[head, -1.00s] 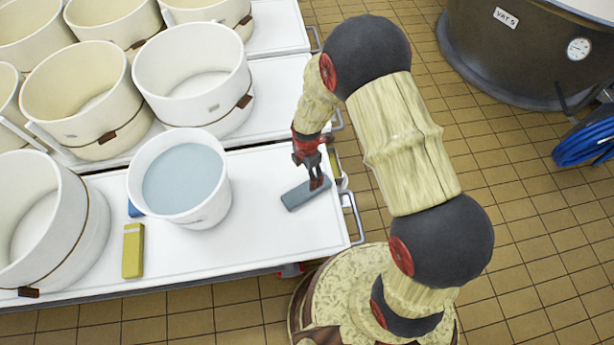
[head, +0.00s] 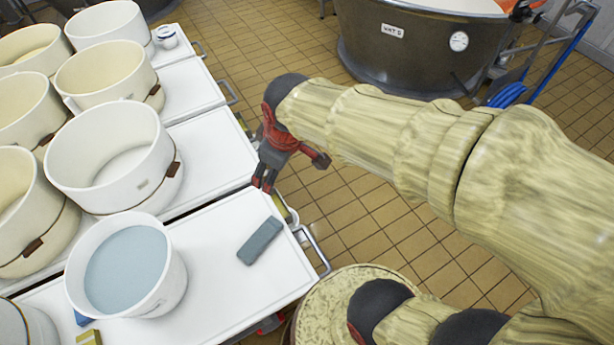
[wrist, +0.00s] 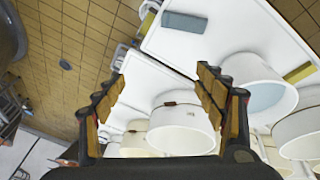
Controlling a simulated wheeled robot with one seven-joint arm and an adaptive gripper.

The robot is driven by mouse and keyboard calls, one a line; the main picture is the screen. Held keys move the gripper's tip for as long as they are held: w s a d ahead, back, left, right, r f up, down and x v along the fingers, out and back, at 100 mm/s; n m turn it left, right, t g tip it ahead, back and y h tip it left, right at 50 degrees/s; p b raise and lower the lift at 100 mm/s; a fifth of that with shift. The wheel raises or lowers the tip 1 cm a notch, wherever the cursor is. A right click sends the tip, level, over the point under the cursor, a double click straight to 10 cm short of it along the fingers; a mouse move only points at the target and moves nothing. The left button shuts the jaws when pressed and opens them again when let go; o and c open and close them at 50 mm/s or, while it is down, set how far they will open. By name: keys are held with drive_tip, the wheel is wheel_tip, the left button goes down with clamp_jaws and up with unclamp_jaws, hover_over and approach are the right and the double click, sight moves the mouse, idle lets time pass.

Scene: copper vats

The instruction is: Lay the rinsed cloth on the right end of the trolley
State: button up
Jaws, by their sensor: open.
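The folded grey-blue cloth (head: 261,240) lies flat on the right end of the white trolley (head: 215,300), a little in from the edge by the metal handle. It also shows in the wrist view (wrist: 184,22), lying on the white top. My gripper (head: 265,186) is raised near the far right corner of the trolley, apart from the cloth. In the wrist view my gripper (wrist: 162,78) has its fingers spread wide with nothing between them.
A white bucket of bluish water (head: 126,270) stands on the trolley left of the cloth. Several cream moulds crowd the trolleys behind. A dark vat (head: 420,45) stands at the back on the tiled floor. A yellow block (head: 88,338) shows at the lower left.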

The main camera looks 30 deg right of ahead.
drive_tip(key=s+d+r+m+t, duration=0.1)
drive_tip(key=s+d+r+m, duration=0.1)
drive_tip(key=s+r+m, duration=0.4)
drive_tip(key=s, duration=0.4)
drive_tip(key=shift+s+m+t, duration=0.15)
drive_tip(key=shift+m+t, duration=0.15)
drive_tip(key=shift+d+r, duration=0.1)
drive_tip(key=shift+c, duration=0.6)
